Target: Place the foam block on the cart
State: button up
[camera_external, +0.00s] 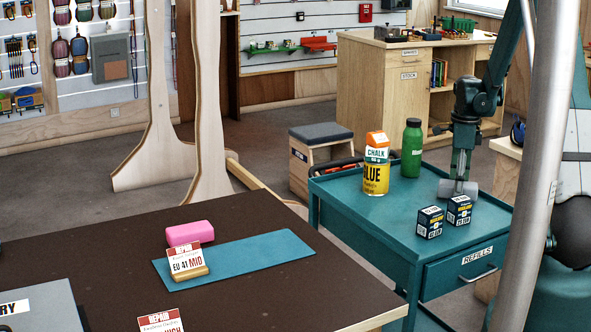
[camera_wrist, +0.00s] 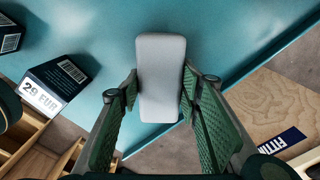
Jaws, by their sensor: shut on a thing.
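A light grey block with rounded edges, which I take as the foam block (camera_wrist: 161,60), is between the two fingers of my gripper (camera_wrist: 160,92). The fingers press on its long sides. In the external view my gripper (camera_external: 461,178) points down over the teal cart (camera_external: 335,187), near its back right part. The foam block (camera_external: 446,189) shows at the fingertips, at or just above the cart top; I cannot tell whether it touches. The cart top also fills much of the wrist view (camera_wrist: 230,30).
Two dark small boxes (camera_external: 430,222) (camera_external: 459,210) stand close in front of my gripper. A yellow chalk bottle (camera_external: 376,165) and a green bottle (camera_external: 412,148) stand to its left. A pink block (camera_external: 190,233) lies on the dark table (camera_external: 100,240) by a teal mat (camera_external: 270,250).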

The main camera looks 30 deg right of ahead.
jog(key=shift+f, duration=0.35)
jog(key=shift+f, duration=0.25)
jog(key=o, duration=0.8)
jog(key=shift+r, duration=0.1)
jog(key=shift+o, duration=0.2)
jog(key=shift+r, duration=0.1)
notch_tip(320, 180, up, 12)
jog(key=shift+p, duration=0.45)
jog(key=shift+a+r, duration=0.1)
